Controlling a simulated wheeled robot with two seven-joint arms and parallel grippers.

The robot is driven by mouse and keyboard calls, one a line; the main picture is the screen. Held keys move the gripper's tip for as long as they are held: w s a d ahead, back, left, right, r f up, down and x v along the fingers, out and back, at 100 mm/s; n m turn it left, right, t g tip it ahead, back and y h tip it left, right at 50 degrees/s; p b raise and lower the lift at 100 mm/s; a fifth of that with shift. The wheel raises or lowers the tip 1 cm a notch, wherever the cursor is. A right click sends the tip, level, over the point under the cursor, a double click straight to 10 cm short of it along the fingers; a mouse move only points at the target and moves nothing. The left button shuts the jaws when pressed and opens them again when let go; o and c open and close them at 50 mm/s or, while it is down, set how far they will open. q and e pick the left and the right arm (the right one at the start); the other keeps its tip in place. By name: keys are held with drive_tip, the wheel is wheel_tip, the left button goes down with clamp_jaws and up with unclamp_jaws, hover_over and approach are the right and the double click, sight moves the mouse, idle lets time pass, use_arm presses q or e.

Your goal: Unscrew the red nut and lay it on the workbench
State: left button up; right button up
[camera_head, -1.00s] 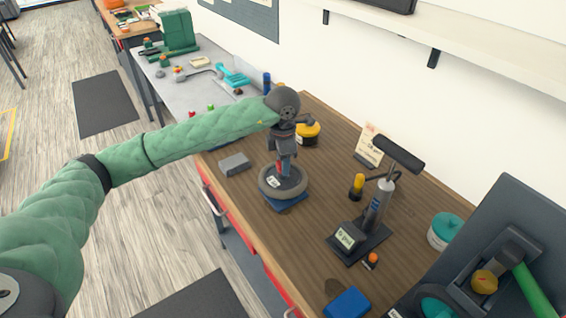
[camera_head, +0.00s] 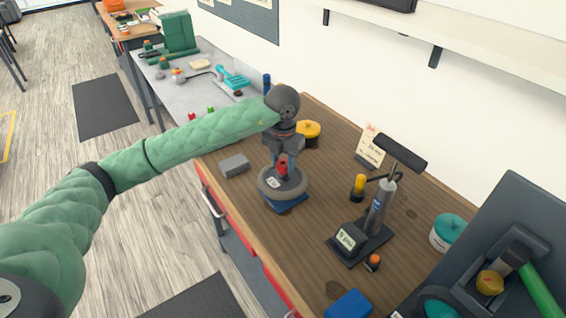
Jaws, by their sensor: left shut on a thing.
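A small scooter wheel with a grey tyre (camera_head: 264,190) lies flat on a blue stand (camera_head: 291,205) on the wooden workbench (camera_head: 238,205). The red nut (camera_head: 282,163) shows at the wheel's middle, partly covered by my gripper. My left gripper (camera_head: 283,168) points down from above and is shut on the red nut. Its dark wrist hides part of the bench behind. Whether the nut is still on its thread cannot be told. My right gripper is not in view.
A grey block (camera_head: 234,166) lies left of the wheel. A yellow-lidded tub (camera_head: 309,131) stands behind. A floor pump (camera_head: 379,215), a yellow bottle (camera_head: 358,186) and a blue block (camera_head: 349,303) are to the right. Bare bench lies between wheel and pump.

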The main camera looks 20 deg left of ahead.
use_arm(q)
drive_tip(key=shift+f, duration=0.1)
drive_tip(key=o, duration=0.9)
drive_tip(key=shift+o, duration=0.7)
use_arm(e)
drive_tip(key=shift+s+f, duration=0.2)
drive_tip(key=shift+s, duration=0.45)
